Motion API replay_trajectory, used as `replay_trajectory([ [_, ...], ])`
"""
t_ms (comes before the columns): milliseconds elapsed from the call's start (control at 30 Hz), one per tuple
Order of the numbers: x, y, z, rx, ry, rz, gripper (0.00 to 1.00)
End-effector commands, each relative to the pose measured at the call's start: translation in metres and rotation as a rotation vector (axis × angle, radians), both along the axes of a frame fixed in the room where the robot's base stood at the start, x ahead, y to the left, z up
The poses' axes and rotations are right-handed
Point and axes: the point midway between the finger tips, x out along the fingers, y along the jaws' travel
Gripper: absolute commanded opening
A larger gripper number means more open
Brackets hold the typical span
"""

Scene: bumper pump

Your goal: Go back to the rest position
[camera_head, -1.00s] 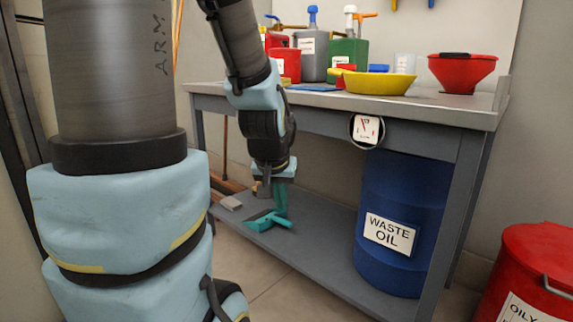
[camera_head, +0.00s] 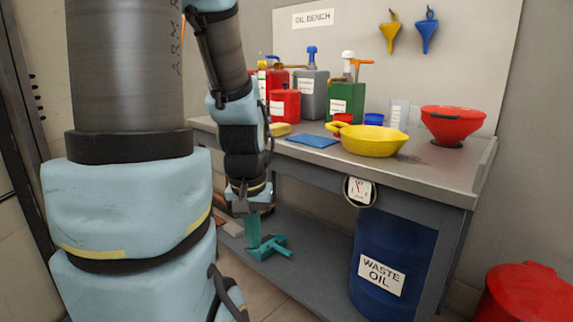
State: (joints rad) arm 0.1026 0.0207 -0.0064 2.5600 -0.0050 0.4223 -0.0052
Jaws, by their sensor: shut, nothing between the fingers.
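My gripper (camera_head: 253,232) hangs low in front of the bench, pointing down, with its teal fingers shut and nothing seen between them. My arm comes down from the top of the head view, left of the bench top. A teal tool-like object (camera_head: 270,248) lies on the lower shelf just right of and below the fingertips in the picture; I cannot tell whether they touch. No marker for the rest position shows.
The bench top (camera_head: 440,176) holds a yellow pan (camera_head: 375,141), a red bowl (camera_head: 452,124), a green can (camera_head: 346,101), a grey can (camera_head: 311,91) and red cans. A blue waste oil drum (camera_head: 385,245) stands beneath. A red bin (camera_head: 527,293) is at lower right.

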Motion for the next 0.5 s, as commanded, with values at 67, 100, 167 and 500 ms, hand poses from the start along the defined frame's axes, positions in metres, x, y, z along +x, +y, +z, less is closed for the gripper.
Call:
replay_trajectory([
  [67,0.0,0.0,0.042,0.0,0.0,0.0,0.0],
  [100,0.0,0.0,0.054,0.0,0.0,0.0,0.0],
  [167,0.0,0.0,0.073,0.0,0.0,0.0,0.0],
  [500,0.0,0.0,0.173,0.0,-0.001,0.0,0.0],
])
